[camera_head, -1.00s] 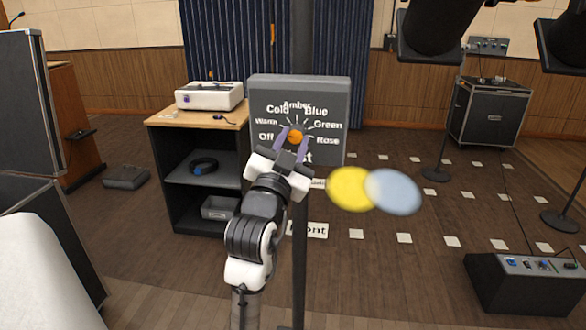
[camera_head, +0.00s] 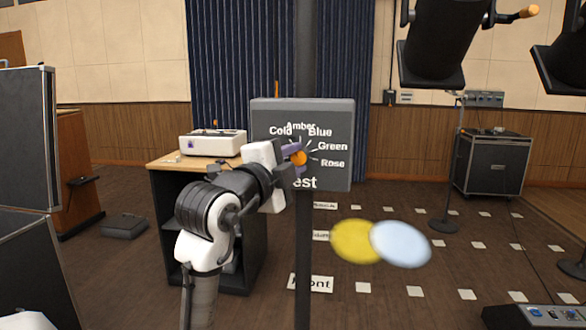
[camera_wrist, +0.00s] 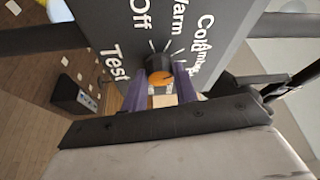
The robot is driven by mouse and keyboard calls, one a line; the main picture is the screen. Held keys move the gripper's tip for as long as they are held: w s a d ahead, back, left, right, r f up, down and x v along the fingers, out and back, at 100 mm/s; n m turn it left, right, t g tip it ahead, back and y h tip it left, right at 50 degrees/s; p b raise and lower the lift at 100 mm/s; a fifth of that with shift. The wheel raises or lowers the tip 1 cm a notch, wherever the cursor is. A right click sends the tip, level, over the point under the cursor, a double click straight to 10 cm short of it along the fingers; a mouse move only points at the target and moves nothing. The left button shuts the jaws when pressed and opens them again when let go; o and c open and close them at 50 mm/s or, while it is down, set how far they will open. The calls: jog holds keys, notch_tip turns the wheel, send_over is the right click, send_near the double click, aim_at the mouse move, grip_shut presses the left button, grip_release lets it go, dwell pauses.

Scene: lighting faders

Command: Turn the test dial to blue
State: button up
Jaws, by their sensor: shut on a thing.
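The test dial, an orange-faced knob with a dark rim, is on the grey panel (camera_head: 335,113) in the head view (camera_head: 299,158), and it also shows in the wrist view (camera_wrist: 160,77). Labels around it include Cold, Amber, Blue, Green and Rose; my arm hides the labels on the left side. My gripper (camera_head: 297,157) has its purple fingers on either side of the knob, shut on it, and comes in from the left. It fills the lower part of the wrist view (camera_wrist: 162,95). I cannot tell exactly which label the dial points to.
A dark pole (camera_head: 304,240) stands below the panel. A wooden-topped shelf (camera_head: 165,163) with a white device (camera_head: 213,143) stands behind my arm. Yellow (camera_head: 352,241) and pale blue (camera_head: 401,244) light spots show at right. Black lamps (camera_head: 440,50) hang at upper right.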

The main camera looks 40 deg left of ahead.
jog(key=m+g, duration=0.1)
jog(key=m, duration=0.1)
jog(key=m+g, duration=0.1)
jog(key=m, duration=0.2)
jog(key=shift+r+p, duration=0.3)
jog(key=shift+r, duration=0.05)
jog(key=m+g, duration=0.1)
jog(key=m, duration=0.1)
jog(key=m+g+y+p, duration=0.1)
jog(key=m, duration=0.2)
jog(key=shift+d+r+g, duration=0.15)
jog(key=shift+g, duration=0.15)
jog(key=shift+w, duration=0.1)
jog(key=o, duration=1)
jog(key=v, duration=1.3)
jog(key=shift+s+d+r, duration=0.1)
jog(key=shift+s+d, duration=0.1)
jog(key=shift+s, duration=0.2)
